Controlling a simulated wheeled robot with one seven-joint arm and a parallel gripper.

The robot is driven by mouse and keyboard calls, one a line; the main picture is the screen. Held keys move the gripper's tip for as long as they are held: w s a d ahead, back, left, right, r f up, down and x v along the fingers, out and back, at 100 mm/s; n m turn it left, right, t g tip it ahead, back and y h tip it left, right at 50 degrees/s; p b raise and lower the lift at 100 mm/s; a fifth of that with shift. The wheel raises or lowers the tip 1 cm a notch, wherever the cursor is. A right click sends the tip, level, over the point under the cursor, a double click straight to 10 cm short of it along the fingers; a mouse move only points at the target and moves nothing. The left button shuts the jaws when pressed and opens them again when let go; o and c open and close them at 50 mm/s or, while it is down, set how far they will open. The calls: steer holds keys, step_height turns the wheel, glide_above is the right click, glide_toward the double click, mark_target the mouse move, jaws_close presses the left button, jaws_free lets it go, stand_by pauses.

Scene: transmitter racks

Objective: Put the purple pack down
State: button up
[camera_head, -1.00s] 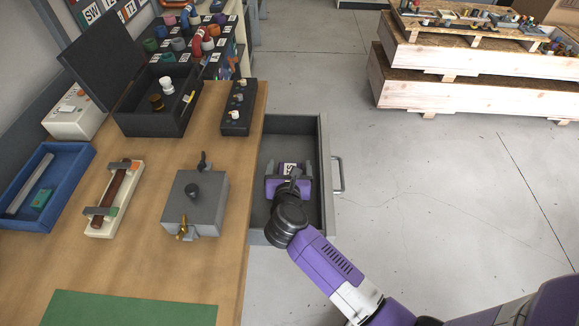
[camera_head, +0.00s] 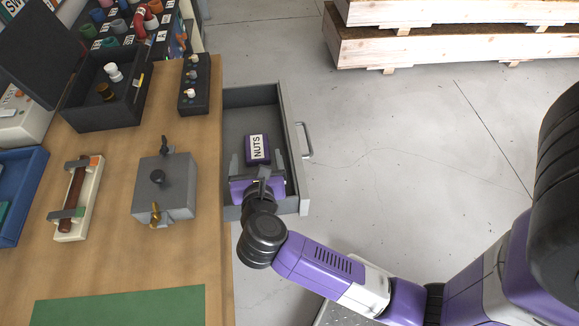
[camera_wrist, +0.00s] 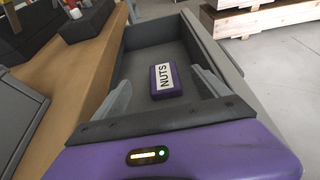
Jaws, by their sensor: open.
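The purple pack (camera_head: 257,149), with a white label reading NUTS, lies on the floor of the open grey drawer (camera_head: 294,130). It also shows in the wrist view (camera_wrist: 166,80), label up, lying between and beyond my fingers. My gripper (camera_head: 259,168) is open at the near part of the drawer, its fingers spread on either side and apart from the pack. In the wrist view my gripper (camera_wrist: 166,92) holds nothing.
The wooden bench (camera_head: 120,180) borders the drawer on the left and carries a grey box (camera_head: 165,186) with levers, a black switch strip (camera_head: 194,84) and an open black case (camera_head: 105,90). The drawer handle (camera_head: 307,140) sticks out right. Open floor lies beyond it.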

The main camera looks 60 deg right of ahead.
steer(key=s+a+r+n+t, duration=0.2)
steer(key=s+r+n+t, duration=0.9)
steer(key=n, duration=0.9)
steer(key=s+a+n+g+y, duration=0.1)
steer(key=s+a+n+y, duration=0.2)
steer(key=n, duration=0.5)
steer(key=s+a+f+n+g+y, duration=0.1)
steer(key=s+a+n+y, duration=0.3)
steer(key=n, duration=0.5)
steer(key=s+a+n+g+y, duration=0.2)
steer(key=s+n, duration=0.4)
steer(key=n, duration=0.3)
steer(key=shift+a+f+y, duration=0.2)
steer(key=shift+a+y, duration=0.6)
steer(key=shift+w, duration=0.1)
